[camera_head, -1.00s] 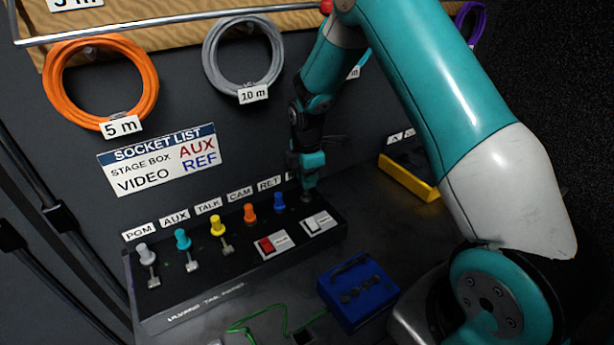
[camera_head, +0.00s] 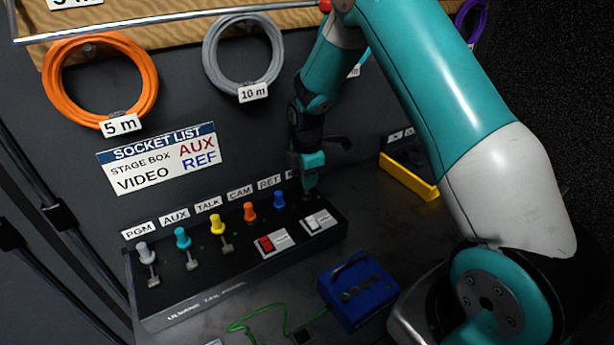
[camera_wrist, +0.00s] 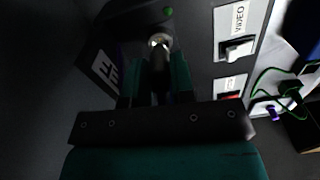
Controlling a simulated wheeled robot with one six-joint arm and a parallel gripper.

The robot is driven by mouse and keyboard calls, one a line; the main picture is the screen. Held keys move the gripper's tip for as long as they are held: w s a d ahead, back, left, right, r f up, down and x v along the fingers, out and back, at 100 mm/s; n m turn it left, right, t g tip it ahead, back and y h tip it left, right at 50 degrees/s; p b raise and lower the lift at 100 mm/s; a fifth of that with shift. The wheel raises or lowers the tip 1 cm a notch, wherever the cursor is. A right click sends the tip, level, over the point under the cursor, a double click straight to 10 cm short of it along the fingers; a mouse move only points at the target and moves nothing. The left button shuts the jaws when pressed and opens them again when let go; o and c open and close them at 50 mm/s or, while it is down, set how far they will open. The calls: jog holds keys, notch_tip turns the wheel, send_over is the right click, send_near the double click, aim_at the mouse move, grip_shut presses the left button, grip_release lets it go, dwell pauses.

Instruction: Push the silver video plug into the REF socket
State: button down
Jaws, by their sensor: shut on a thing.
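My gripper (camera_head: 309,186) is over the far right end of the socket panel (camera_head: 190,308), beside the RET position. In the wrist view, my gripper (camera_wrist: 158,75) is shut on the silver plug (camera_wrist: 160,42), whose round metal end shows between the teal fingers. The plug points at the panel face. Whether its tip is inside a socket cannot be told. A white label (camera_wrist: 106,68) lies left of the plug, with only part of its letters readable. In the head view my gripper covers most of the label at this end.
The other labelled positions hold coloured plugs, with the blue one (camera_head: 279,200) closest to my gripper. A white switch (camera_head: 318,221) and a red switch (camera_head: 271,243) lie in front. A blue box (camera_head: 358,292) and green cable (camera_head: 262,322) lie nearer. A yellow-edged tray (camera_head: 408,177) stands right.

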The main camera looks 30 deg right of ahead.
jog(key=shift+f+b, duration=0.6)
jog(key=shift+f, duration=0.4)
jog(key=c, duration=0.9)
grip_release()
jog(key=shift+r, duration=0.1)
notch_tip(320, 180, up, 12)
jog(key=shift+f+b, duration=0.1)
jog(key=shift+b, duration=0.5)
